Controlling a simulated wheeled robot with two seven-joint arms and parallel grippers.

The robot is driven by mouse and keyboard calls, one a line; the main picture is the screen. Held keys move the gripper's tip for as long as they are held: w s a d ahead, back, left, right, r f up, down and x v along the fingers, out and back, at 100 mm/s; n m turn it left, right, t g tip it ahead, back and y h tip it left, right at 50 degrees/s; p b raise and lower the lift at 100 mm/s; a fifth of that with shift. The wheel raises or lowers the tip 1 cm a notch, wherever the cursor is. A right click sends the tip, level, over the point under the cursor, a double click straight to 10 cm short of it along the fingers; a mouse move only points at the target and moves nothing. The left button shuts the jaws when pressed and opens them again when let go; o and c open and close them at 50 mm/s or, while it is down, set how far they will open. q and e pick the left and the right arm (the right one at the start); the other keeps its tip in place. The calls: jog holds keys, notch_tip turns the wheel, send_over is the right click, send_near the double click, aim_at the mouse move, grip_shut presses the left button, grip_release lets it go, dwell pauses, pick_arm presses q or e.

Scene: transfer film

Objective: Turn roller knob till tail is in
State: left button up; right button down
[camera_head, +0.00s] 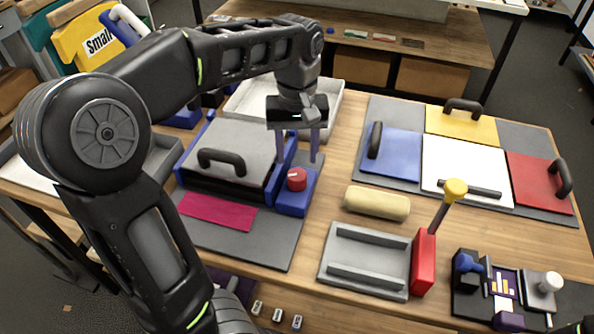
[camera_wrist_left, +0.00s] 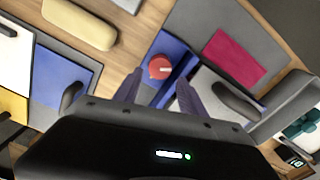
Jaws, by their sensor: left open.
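The roller machine (camera_head: 230,150) has blue sides and a grey lid with a black handle, and stands on a grey mat. A red roller knob (camera_head: 296,179) with a white mark sits on its blue box at the right; the knob also shows in the left wrist view (camera_wrist_left: 159,68). A magenta film sheet (camera_head: 217,211) lies at the machine's front, its far edge by the machine; it shows in the wrist view too (camera_wrist_left: 235,58). My left gripper (camera_head: 298,158) is open and empty, above and behind the knob, fingers pointing down and apart from it. My right gripper is out of view.
A beige roll (camera_head: 376,203) and a grey tray (camera_head: 345,282) with a red block beside it lie to the right. Coloured panels with black handles (camera_head: 466,172) are farther right. A white tray (camera_head: 335,100) stands behind. Bare wood lies between mat and roll.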

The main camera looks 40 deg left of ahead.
aim_at(297, 174)
pick_arm(q)
notch_tip(297, 174, down, 6)
jog(key=shift+f, duration=0.25)
grip_shut()
dwell(0.6)
